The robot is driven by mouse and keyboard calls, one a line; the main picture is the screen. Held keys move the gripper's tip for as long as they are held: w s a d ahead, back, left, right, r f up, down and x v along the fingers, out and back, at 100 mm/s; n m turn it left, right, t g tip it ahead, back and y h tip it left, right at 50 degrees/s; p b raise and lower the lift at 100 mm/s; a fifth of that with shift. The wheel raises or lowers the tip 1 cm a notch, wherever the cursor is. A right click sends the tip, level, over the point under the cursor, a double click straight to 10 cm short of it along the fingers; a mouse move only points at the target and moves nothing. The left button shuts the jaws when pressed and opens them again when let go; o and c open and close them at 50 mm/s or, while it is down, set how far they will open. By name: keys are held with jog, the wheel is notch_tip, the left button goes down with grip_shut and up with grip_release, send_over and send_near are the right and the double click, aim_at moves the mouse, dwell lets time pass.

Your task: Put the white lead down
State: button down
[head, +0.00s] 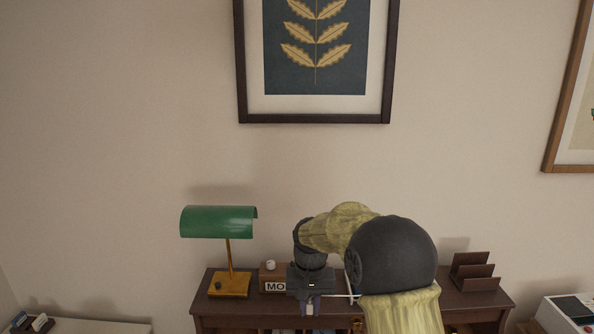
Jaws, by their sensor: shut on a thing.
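My gripper (310,307) points down at the front of the dark brown cabinet top (440,300), in the middle of the head view. It is shut on the white lead (341,296). Only a thin pale stretch of the lead shows, running right from the gripper toward my arm. The rest of the lead is hidden by my gripper and arm. I cannot tell whether the lead touches the cabinet top.
A green-shaded brass lamp (219,222) stands left on the cabinet. A brown box (272,275) with a label reading "MO" is close behind my gripper's left side, partly hidden. A brown letter rack (474,272) stands at the right end. Framed pictures hang above.

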jog(key=shift+s, duration=0.2)
jog(key=s+d+f+b, duration=0.1)
jog(key=d+f, duration=0.5)
jog(key=f, duration=0.6)
jog(key=s+d+f+b, duration=0.1)
jog(key=d+f, duration=0.5)
jog(key=f, duration=0.6)
jog(key=shift+s+d+b, duration=0.2)
jog(key=shift+s+b, duration=0.15)
jog(key=shift+s, duration=0.4)
jog(key=s+f, duration=0.4)
jog(key=f, duration=0.1)
jog(key=shift+s+f, duration=0.15)
jog(key=shift+f, duration=0.15)
jog(key=shift+w+d, duration=0.1)
jog(key=shift+w, duration=0.1)
